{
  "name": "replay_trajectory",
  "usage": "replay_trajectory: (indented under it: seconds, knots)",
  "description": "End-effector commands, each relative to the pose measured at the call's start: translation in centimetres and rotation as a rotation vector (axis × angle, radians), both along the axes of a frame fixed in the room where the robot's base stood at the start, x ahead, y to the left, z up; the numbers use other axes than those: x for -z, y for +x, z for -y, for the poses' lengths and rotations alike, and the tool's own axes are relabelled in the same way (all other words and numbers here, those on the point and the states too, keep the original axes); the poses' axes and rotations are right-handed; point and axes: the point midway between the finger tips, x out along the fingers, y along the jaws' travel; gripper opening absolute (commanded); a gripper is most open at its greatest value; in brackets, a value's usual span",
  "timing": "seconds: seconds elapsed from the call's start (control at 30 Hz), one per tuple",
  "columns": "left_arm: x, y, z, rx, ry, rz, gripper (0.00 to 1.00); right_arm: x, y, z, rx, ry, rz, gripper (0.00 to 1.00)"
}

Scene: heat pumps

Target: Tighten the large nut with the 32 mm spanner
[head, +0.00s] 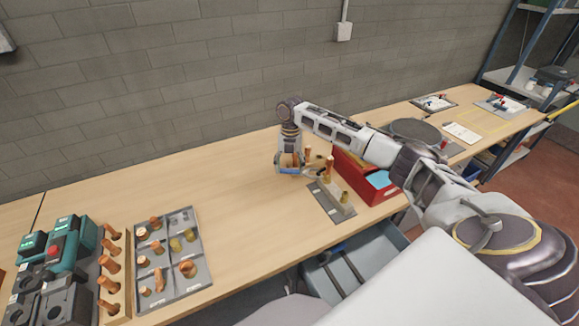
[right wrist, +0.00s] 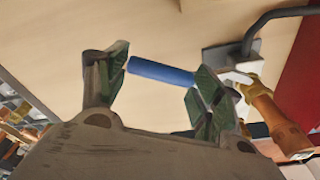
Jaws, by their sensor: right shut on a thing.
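My right gripper (head: 290,166) is above the bench, at the left of a grey fixture plate (head: 335,212). In the right wrist view its green-padded fingers (right wrist: 163,78) are shut on the blue handle of the spanner (right wrist: 158,71). The spanner's pale metal end points towards a brass nut (right wrist: 250,88) on a copper pipe (right wrist: 276,122). A finger partly hides that end, so I cannot tell whether it touches the nut. In the head view the spanner (head: 289,171) is a small blue bar. My left gripper is out of view.
A red box (head: 348,181) with blue contents stands just behind the fixture. A grey tray of copper and brass fittings (head: 197,236), a wooden rack of copper pipes (head: 124,270) and green tools (head: 70,244) are at the left. The bench between is clear.

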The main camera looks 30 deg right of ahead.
Motion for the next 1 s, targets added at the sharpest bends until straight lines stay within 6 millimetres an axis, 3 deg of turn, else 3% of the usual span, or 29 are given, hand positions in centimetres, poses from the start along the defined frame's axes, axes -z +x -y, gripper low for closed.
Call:
replay_trajectory:
  seconds: [0.07, 0.5, 1.0]
  knots:
    - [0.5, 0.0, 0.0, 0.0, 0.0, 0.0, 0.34, 0.5, 0.0, 0.1, 0.0, -0.001, 0.001, 0.34]
    - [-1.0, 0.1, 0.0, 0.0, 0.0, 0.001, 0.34, 0.1, -1.2, 1.7, 0.001, 0.001, 0.001, 0.34]
    - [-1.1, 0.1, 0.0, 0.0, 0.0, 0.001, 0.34, 0.2, -1.4, 2.0, 0.0, 0.001, 0.001, 0.34]
